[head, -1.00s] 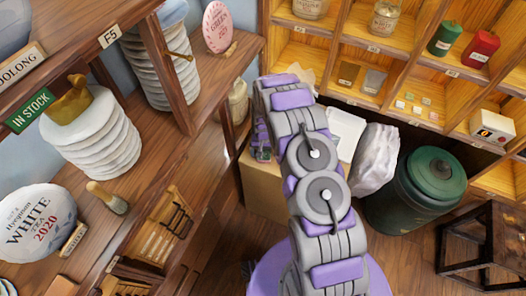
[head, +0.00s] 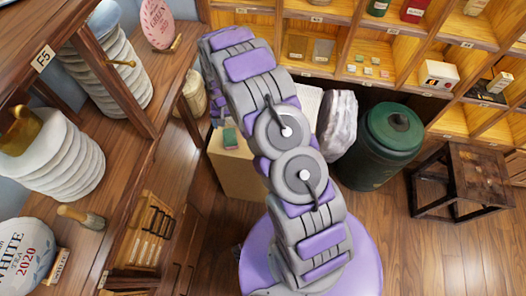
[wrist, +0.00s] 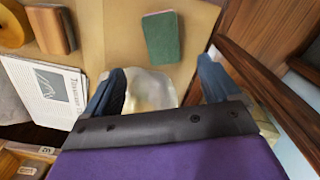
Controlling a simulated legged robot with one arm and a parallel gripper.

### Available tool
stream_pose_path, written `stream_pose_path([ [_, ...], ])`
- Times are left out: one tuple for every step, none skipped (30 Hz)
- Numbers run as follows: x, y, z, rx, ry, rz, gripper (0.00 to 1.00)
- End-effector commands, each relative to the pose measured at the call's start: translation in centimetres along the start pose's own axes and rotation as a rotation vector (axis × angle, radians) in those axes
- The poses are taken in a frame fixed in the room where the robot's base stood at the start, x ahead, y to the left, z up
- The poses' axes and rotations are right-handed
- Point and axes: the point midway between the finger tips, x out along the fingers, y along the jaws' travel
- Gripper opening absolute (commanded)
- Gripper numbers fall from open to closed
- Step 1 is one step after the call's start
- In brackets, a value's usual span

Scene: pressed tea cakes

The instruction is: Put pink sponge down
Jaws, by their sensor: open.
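A pale translucent jar or bag (wrist: 150,90) shows between and beyond the fingers. In the head view my arm mostly hides the gripper.
The box (head: 240,175) stands by the left shelves. A printed paper (wrist: 45,95) and a wooden block (wrist: 50,28) are on the left in the wrist view. A crumpled grey bag (head: 338,125), green canister (head: 385,145) and dark stool (head: 465,180) stand to the right.

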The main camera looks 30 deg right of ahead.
Motion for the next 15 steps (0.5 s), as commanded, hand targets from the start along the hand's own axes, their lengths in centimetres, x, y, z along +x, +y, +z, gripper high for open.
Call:
stream_pose_path([
  [-0.5,0.0,0.1,-0.002,0.000,0.001,0.90],
  [-1.0,0.0,0.3,-0.004,-0.001,0.001,0.90],
  [-1.8,0.1,0.6,-0.006,-0.003,0.003,0.90],
  [-2.6,0.2,0.8,-0.009,-0.004,0.003,0.90],
  [-3.6,0.3,1.0,-0.013,-0.004,0.004,0.90],
  [-5.0,0.4,1.5,-0.018,-0.006,0.005,0.90],
  [-6.1,0.6,1.9,-0.022,-0.008,0.006,0.90],
  [-7.2,0.7,2.3,-0.026,-0.009,0.006,0.90],
  [-8.6,0.9,3.1,-0.031,-0.013,0.008,0.90],
  [-9.7,1.0,3.6,-0.035,-0.016,0.009,0.90],
  [-10.8,1.2,4.1,-0.039,-0.017,0.009,0.90],
  [-12.1,1.4,4.9,-0.045,-0.023,0.011,0.90],
  [-13.1,1.6,5.5,-0.050,-0.026,0.012,0.90],
  [-14.1,1.7,6.2,-0.054,-0.029,0.012,0.90],
  [-15.3,2.0,7.0,-0.059,-0.034,0.013,0.90],
])
